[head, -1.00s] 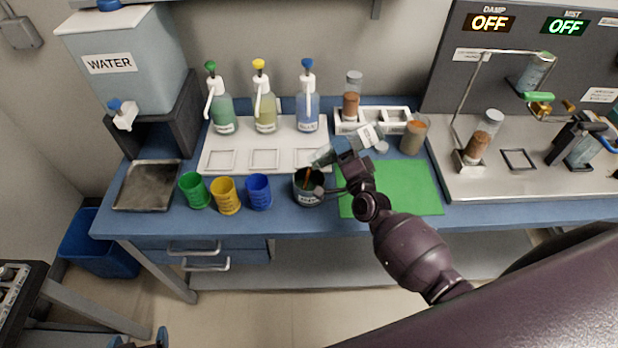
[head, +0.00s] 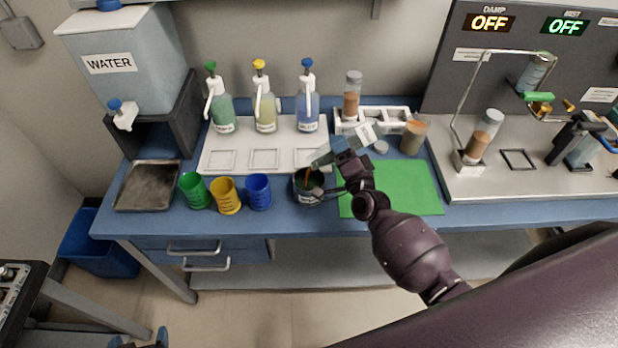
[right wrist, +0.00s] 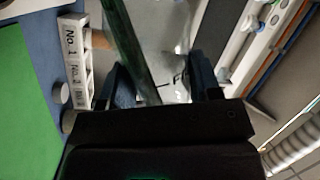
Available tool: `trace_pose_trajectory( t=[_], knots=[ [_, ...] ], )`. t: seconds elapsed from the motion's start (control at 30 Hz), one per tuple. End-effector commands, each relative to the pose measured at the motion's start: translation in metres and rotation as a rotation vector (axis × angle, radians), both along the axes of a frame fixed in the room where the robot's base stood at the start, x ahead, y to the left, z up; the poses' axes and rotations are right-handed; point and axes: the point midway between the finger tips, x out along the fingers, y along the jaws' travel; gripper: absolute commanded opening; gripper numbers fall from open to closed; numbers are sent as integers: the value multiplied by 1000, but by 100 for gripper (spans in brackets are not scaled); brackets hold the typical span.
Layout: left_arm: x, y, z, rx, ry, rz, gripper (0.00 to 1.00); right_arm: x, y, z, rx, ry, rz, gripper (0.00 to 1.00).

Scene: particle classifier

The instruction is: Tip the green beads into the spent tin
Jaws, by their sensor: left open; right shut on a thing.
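My right gripper (head: 346,160) is shut on a clear tube (head: 326,155) with a white label. The tube is tilted with its mouth low at the left, over a dark tin (head: 308,199) with a pale label. A thin orange-brown streak shows between the mouth and the tin's inside; I cannot make out green beads. In the right wrist view the greenish glass tube (right wrist: 128,50) lies between the fingers. My left gripper (head: 138,343) is at the bottom edge of the head view, open, empty and mostly cut off, away from the bench.
Green (head: 195,190), yellow (head: 226,196) and blue (head: 258,191) cups stand left of the tin. A green mat (head: 410,190) lies to its right. A white rack (head: 398,117), a beaker (head: 413,137) and pump bottles (head: 265,110) stand behind.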

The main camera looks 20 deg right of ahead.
Motion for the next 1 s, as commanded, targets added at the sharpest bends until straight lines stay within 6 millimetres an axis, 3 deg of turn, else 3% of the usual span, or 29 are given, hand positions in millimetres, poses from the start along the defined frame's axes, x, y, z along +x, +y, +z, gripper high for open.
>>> trace_pose_trajectory(
  t=[1.0],
  knots=[
    [0, 0, 0, 0, 0, 0, 87, 0, 5, 7, -88, 2, -1, 24]
  ],
)
